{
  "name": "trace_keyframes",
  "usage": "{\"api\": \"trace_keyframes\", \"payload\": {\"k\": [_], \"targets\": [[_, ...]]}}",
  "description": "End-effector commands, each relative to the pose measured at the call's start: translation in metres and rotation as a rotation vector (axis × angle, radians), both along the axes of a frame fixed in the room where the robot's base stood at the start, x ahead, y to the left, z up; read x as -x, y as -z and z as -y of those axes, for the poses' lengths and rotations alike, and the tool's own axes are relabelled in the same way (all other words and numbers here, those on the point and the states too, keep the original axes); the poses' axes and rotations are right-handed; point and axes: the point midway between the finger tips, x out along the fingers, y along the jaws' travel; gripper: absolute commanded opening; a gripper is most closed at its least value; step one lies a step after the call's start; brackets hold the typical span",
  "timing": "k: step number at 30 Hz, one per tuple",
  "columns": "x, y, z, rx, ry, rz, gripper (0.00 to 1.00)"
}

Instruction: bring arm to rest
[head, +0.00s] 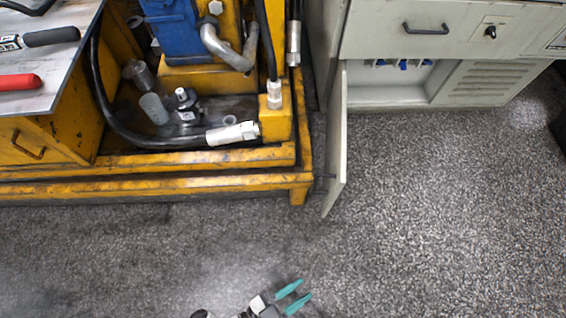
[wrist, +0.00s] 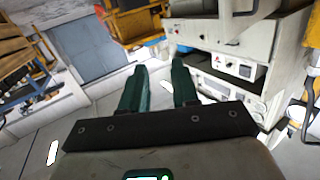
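My gripper (head: 294,296) shows at the bottom edge of the head view, with teal fingers pointing to the upper right. Its two fingertips stand apart with bare floor between them. In the wrist view my gripper (wrist: 160,78) also shows its two green fingers spread, with nothing held between them. It is in free space, well clear of the yellow machine frame and the cabinet. Most of my arm is outside the head view.
The yellow hydraulic frame (head: 160,187) stands at the upper left, with a black hose and a tool bench. A grey cabinet (head: 390,40) stands at the upper right, its lower door (head: 336,145) swung open toward the floor. The speckled floor (head: 430,220) is clear.

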Motion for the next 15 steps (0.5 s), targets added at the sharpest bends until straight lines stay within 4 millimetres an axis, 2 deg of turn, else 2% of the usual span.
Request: {"api": "trace_keyframes", "payload": {"k": [8,15], "targets": [[-0.037,0.041,0.035,-0.102,-0.255,-0.009,0.3],[-0.079,0.078,0.069,-0.235,-0.574,-0.1,0.3]]}}
